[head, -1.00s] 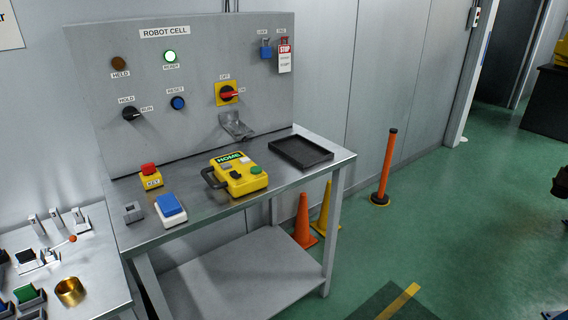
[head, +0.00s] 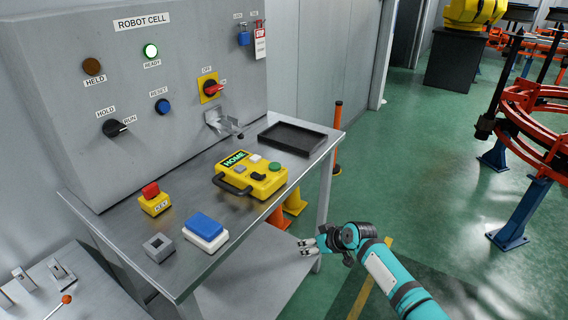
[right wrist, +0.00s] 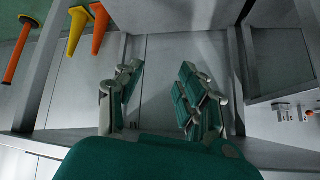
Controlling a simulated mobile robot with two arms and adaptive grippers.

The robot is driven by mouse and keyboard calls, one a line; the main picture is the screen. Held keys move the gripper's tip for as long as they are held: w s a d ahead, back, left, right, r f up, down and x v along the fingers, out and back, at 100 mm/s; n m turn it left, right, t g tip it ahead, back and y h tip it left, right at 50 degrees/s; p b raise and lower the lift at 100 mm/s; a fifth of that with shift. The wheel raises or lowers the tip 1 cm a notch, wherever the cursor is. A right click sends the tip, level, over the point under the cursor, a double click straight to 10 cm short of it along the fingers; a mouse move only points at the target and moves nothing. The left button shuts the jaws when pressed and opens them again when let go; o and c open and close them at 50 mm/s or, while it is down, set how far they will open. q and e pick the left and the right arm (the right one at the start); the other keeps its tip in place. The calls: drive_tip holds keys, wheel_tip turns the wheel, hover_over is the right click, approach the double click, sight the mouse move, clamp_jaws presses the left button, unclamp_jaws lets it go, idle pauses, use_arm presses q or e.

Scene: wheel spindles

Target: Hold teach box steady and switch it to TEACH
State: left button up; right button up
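The yellow teach box (head: 252,176) lies on the metal table, with a black handle on its left side, a green-lettered HOME display, and grey, black and green controls on top. My right gripper (head: 304,247) is in front of the table's right front edge, lower than the tabletop and apart from the teach box. In the right wrist view its two fingers (right wrist: 160,95) are spread with nothing between them. The teach box is not in the right wrist view. My left gripper is in neither current view.
The ROBOT CELL panel (head: 150,70) stands behind. Orange and yellow cones (right wrist: 100,28) stand beside the table.

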use_arm(q)
drive_tip(key=shift+w+d+r+p, duration=0.3)
drive_tip(key=shift+d+r, duration=0.15)
drive_tip(key=shift+d, duration=0.35)
drive_tip(key=shift+a, duration=0.75)
drive_tip(key=shift+c, duration=1.2)
drive_tip(key=n+t+y, duration=0.7)
drive_tip(key=n+y, duration=0.4)
drive_tip(key=n, duration=0.4)
approach(231, 187)
drive_tip(key=x, duration=1.2)
drive_tip(key=shift+a+f, duration=0.1)
use_arm(e)
drive_tip(key=w+a+r+n+y, duration=0.1)
drive_tip(key=a+r, duration=0.3)
drive_tip(key=r, duration=0.9)
drive_tip(key=w+a+r+n+y, duration=0.1)
drive_tip(key=a+r+n+y, duration=0.1)
drive_tip(key=r, duration=1.1)
drive_tip(key=shift+w+a+n+g, duration=0.35)
drive_tip(key=shift+a+n, duration=0.55)
drive_tip(key=shift+n, duration=0.2)
